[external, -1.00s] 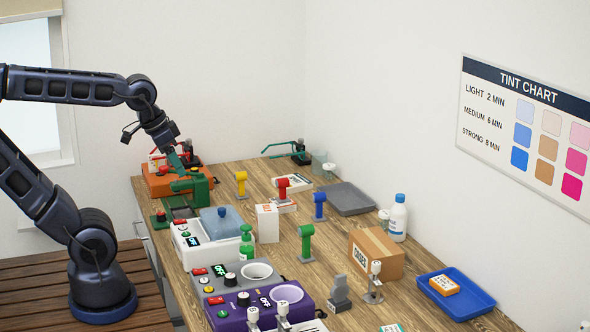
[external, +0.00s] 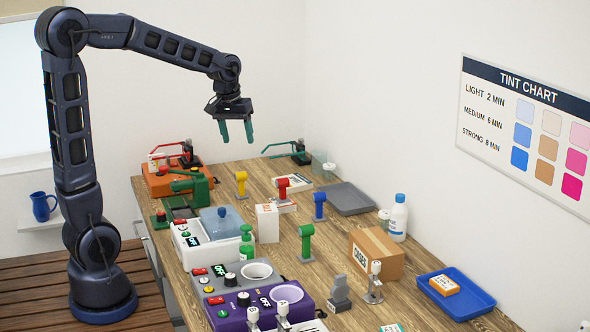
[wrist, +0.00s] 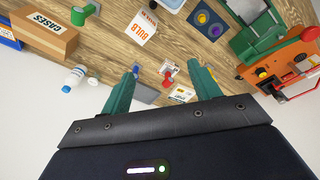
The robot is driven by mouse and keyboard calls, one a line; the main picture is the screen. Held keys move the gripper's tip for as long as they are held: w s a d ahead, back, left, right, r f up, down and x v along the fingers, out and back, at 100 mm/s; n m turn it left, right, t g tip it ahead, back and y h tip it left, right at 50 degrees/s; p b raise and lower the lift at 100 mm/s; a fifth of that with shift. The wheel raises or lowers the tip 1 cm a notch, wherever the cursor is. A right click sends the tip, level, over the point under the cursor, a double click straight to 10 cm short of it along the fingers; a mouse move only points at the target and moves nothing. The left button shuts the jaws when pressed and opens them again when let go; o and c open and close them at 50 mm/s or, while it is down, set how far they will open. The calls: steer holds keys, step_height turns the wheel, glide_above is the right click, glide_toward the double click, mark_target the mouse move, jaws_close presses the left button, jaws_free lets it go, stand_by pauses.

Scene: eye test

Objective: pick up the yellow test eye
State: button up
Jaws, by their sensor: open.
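The yellow test eye (external: 241,182) stands upright on the wooden bench, towards the back, in the external view. My gripper (external: 237,139) hangs above it with its two green fingers pointing down, apart and empty. A clear gap separates the fingertips from the yellow eye. In the wrist view the gripper (wrist: 164,68) shows its fingers spread over the bench; I cannot make out the yellow eye clearly there, perhaps because the right finger covers it. A red test eye (external: 282,188) and a blue test eye (external: 319,205) stand to its right.
A green test eye (external: 306,243) stands nearer the front. A white box (external: 267,223) is in front of the yellow eye. The orange machine (external: 160,181) and green press (external: 195,186) stand to its left. A grey tray (external: 346,198) lies at right.

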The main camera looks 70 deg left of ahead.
steer(key=w+a+f+n+g, duration=0.1)
steer(key=w+a+f+n, duration=0.15)
steer(key=a, duration=0.35)
steer(key=w+a+f+n, duration=0.1)
steer(key=w+a+f, duration=0.3)
steer(key=a, duration=0.3)
steer(key=n+g, duration=0.1)
steer(key=n, duration=0.4)
glide_above(252, 172)
steer(key=shift+h, duration=0.3)
steer(key=f, duration=1.2)
steer(key=shift+a, duration=0.2)
step_height(252, 172, down, 6)
steer(key=shift+r, duration=0.1)
steer(key=shift+w+a+f, duration=0.1)
steer(key=shift+a+f, duration=0.05)
steer(key=shift+f, duration=1.15)
steer(key=shift+a+f, duration=0.1)
steer(key=shift+f, duration=1.2)
steer(key=c, duration=1.2)
steer(key=shift+o, duration=0.2)
steer(key=shift+r, duration=0.15)
